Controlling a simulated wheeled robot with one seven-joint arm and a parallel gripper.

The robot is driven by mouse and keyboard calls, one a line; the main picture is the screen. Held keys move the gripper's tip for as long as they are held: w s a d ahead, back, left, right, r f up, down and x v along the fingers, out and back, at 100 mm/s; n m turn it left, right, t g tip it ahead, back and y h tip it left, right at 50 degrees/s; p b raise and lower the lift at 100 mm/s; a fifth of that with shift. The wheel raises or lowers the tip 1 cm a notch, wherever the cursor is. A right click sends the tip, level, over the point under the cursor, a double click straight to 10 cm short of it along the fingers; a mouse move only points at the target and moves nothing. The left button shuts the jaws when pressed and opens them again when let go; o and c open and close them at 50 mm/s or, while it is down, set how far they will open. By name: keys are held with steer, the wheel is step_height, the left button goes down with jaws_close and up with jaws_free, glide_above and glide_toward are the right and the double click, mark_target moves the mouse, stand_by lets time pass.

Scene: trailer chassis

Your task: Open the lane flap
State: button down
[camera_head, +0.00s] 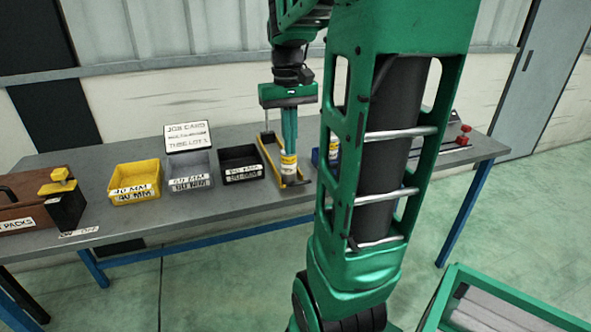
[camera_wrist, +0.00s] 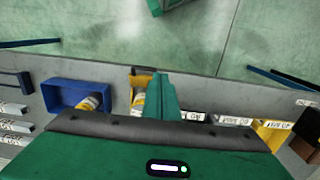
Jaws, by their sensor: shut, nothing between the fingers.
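A narrow yellow lane (camera_head: 265,152) lies on the grey bench, with a yellow-and-white can (camera_head: 289,165) at its near end. In the wrist view the lane (camera_wrist: 131,80) and can (camera_wrist: 138,99) are partly hidden by my gripper. I cannot clearly make out a flap; a small dark piece (camera_head: 297,184) shows at the lane's near end. My gripper (camera_head: 289,146) points down over the lane, its green fingers shut and empty, just above or beside the can. It also shows in the wrist view (camera_wrist: 161,88). I cannot tell whether it touches anything.
A blue tray (camera_wrist: 58,85) holding another yellow can (camera_wrist: 90,103) sits beside the lane. Black (camera_head: 241,172), grey (camera_head: 190,182) and yellow (camera_head: 136,192) labelled bins stand to the left, with a brown case (camera_head: 30,205) beyond. Red-ended hardware (camera_head: 463,140) lies at the bench's right end.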

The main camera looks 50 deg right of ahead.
steer(key=w+d+r, duration=0.2)
steer(key=w+d, duration=0.2)
steer(key=d, duration=0.2)
glide_above(297, 184)
steer(key=w+d, duration=0.4)
steer(key=f, duration=1)
steer(key=shift+s+a+f, duration=0.15)
steer(key=shift+a+f, duration=0.1)
steer(key=shift+s+a+f, duration=0.45)
steer(key=shift+s+f, duration=0.2)
steer(key=shift+s, duration=0.1)
steer(key=shift+s+a+f, duration=0.3)
steer(key=shift+s+f, duration=0.2)
steer(key=shift+f, duration=0.05)
steer(key=shift+s+d, duration=0.1)
